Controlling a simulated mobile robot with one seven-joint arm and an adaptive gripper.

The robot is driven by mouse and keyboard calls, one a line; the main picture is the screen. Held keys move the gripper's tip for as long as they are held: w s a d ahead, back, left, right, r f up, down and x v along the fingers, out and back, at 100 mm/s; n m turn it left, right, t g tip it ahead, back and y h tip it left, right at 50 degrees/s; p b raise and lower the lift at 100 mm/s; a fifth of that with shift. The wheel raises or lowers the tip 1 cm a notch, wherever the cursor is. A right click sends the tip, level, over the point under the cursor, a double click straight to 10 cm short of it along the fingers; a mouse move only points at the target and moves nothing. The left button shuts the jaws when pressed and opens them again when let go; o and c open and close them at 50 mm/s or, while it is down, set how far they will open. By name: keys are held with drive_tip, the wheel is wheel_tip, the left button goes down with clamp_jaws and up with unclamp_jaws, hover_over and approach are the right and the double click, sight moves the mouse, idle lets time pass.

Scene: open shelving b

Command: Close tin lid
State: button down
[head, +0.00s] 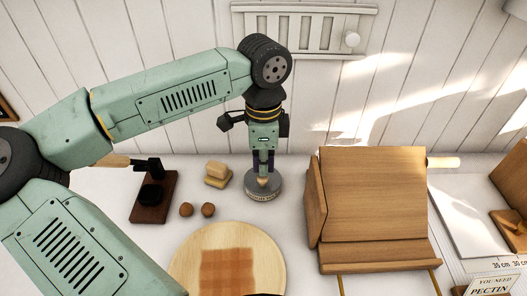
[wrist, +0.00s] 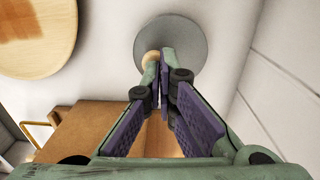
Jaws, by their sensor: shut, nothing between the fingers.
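A round grey tin (head: 264,193) with lettering on its side stands on the white surface near the wall. A pale wooden knob (head: 262,181) shows at the middle of its top. My gripper (head: 263,170) points straight down over the tin, fingers shut and empty, tips at or just above the knob. In the wrist view the grey lid (wrist: 190,35) shows as a disc, with the knob (wrist: 150,58) partly behind the fingertips (wrist: 163,68). I cannot tell whether the fingers touch the knob, or how the lid sits on the tin.
A wooden stand (head: 372,205) is to the right of the tin. A round wooden board (head: 264,250) lies in front. Two brown balls (head: 197,210), a stacked yellowish block (head: 216,173) and a dark wooden base (head: 150,213) are to the left. The wall (head: 330,100) is close behind.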

drive_tip(key=shift+f, duration=0.1)
drive_tip(key=f+b, duration=0.1)
drive_tip(key=b, duration=0.3)
drive_tip(key=shift+s+f+t, duration=0.2)
drive_tip(key=shift+t, duration=0.1)
drive_tip(key=shift+s+r, duration=0.1)
drive_tip(key=shift+r, duration=0.05)
drive_tip(key=shift+r, duration=0.1)
